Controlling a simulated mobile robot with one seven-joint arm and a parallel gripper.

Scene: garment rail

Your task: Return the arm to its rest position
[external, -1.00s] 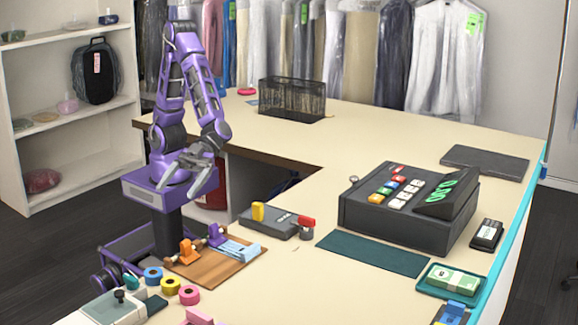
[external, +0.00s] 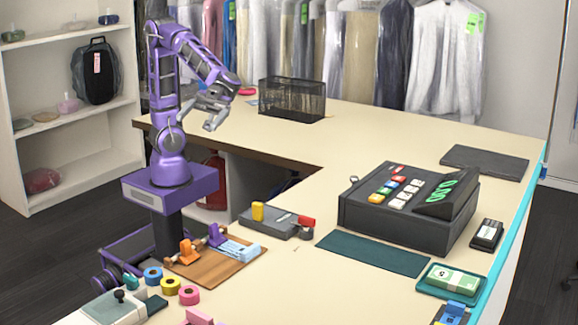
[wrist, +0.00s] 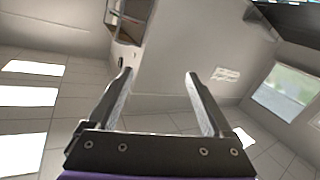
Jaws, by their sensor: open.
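My purple arm stands at the left of the counter in the external view, its upper link upright and its forearm reaching right and down. My gripper (external: 214,112) is above the counter's inner edge, left of the black wire basket (external: 291,99). In the wrist view my gripper (wrist: 160,95) has its two fingers wide apart with nothing between them. That view looks toward the ceiling and upper walls.
The counter (external: 400,125) has clear room behind the cash register (external: 410,210). A wooden board (external: 215,262), several tape rolls and a stapler-like grey tool (external: 275,223) lie near my base. Bagged garments (external: 440,60) hang behind; a shelf (external: 75,120) stands left.

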